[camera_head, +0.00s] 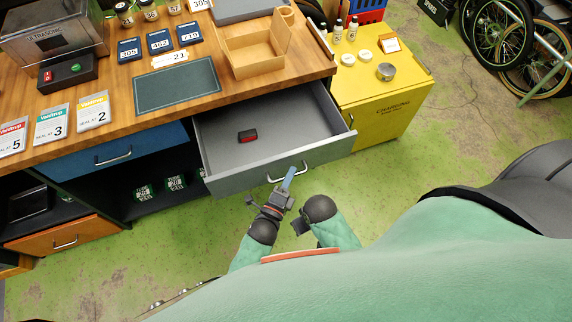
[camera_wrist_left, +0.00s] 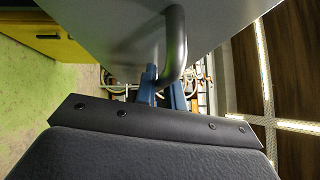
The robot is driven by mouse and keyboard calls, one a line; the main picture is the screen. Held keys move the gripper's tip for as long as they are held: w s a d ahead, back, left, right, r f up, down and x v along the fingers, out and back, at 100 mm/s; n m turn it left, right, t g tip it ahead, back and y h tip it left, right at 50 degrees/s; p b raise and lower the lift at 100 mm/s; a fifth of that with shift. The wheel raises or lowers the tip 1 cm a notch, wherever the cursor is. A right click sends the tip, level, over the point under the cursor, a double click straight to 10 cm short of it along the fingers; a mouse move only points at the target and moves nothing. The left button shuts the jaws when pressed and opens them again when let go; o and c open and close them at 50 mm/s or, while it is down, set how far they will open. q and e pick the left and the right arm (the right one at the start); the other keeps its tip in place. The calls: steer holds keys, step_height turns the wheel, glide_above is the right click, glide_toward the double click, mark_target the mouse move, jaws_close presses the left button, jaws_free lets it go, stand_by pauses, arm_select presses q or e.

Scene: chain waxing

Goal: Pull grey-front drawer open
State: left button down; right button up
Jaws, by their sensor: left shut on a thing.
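The grey-front drawer (camera_head: 285,166) stands pulled out from under the wooden bench, and its inside shows from above. A small red and black object (camera_head: 248,136) lies in it. My left gripper (camera_head: 289,178) is at the drawer's bar handle (camera_head: 303,168), shut on it. In the left wrist view the dark curved handle (camera_wrist_left: 176,45) stands out from the grey drawer front (camera_wrist_left: 115,22), with my blue fingers (camera_wrist_left: 162,88) at its lower part. The contact is partly hidden. My right arm shows beside the left one, but its fingertips cannot be made out.
A yellow cabinet (camera_head: 380,115) stands close to the drawer's right side. A blue drawer (camera_head: 100,155) and an orange drawer (camera_head: 65,240) are at the left. The wooden bench top (camera_head: 110,80) carries cards, a mat and a tray. Green floor (camera_head: 400,170) is free at the right.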

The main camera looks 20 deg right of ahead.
arm_select(q)
steer(key=shift+s, duration=0.55)
arm_select(e)
steer(key=shift+s, duration=0.2)
steer(key=shift+f, duration=0.1)
arm_select(q)
steer(key=c, duration=1.5)
jaws_free()
